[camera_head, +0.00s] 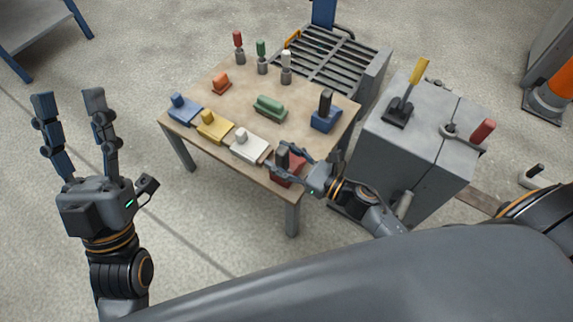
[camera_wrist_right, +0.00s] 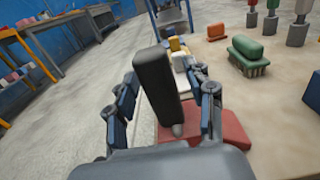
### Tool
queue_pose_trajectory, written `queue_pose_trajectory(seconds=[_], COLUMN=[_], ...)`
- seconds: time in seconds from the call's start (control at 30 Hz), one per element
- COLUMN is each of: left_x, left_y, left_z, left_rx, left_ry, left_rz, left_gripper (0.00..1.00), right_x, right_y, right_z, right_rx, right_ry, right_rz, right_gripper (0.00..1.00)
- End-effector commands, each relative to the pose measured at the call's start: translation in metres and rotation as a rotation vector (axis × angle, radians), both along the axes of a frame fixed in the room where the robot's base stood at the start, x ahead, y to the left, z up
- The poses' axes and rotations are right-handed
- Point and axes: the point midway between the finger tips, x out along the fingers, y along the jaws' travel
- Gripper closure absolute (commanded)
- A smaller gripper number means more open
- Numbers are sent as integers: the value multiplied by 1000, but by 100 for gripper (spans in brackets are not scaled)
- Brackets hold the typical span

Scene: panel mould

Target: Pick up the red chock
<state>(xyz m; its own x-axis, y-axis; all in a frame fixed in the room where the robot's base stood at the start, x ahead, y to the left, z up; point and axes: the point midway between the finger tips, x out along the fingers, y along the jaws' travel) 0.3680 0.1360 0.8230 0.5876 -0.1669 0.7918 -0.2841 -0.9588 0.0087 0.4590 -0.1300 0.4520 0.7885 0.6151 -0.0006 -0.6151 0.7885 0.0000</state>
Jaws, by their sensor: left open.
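The red chock (camera_head: 290,171) sits at the near right edge of the table, with a dark upright handle (camera_wrist_right: 157,85) on its red base (camera_wrist_right: 232,128). My right gripper (camera_head: 278,158) is at the chock, with its fingers on either side of the handle. In the right wrist view my right gripper (camera_wrist_right: 165,95) looks open, with a gap between the handle and the right-hand finger. Part of the base is hidden behind my gripper. My left gripper (camera_head: 68,97) is open and empty, in the air left of the table.
On the table (camera_head: 195,135) a white block (camera_head: 250,147), a yellow block (camera_head: 214,126) and a blue block (camera_head: 183,108) line the near edge. A green block (camera_head: 270,107) and a dark-handled blue block (camera_head: 326,116) stand behind. A grey cabinet (camera_head: 425,130) with levers stands close on the right.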

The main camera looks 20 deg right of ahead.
Motion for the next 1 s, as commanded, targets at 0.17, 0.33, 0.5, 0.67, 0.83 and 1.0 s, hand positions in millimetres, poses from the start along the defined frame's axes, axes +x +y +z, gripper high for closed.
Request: queue_pose_trajectory(seconds=[0.17, 0.33, 0.5, 0.67, 0.83, 1.0], left_x=[0, 0, 0, 0, 6, 23], left_y=[0, 0, 0, 0, -1, -3], left_z=[0, 0, 0, 0, -3, -17], left_rx=[0, 0, 1, 1, 12, 47], left_ry=[1, 1, 2, 3, 39, 158], left_rz=[0, 0, 0, 0, 3, 11], left_gripper=[54, 54, 54, 54, 54, 54], right_x=[0, 0, 0, 0, 0, 0], right_y=[0, 0, 0, 0, 0, 0], right_z=[0, 0, 2, 2, 6, 17], right_rx=[0, 0, 2, 1, 0, 1], right_ry=[0, 0, -4, -3, -4, -4], right_rz=[0, 0, 0, 0, 1, 1], right_gripper=[88, 100, 100, 100, 100, 100])
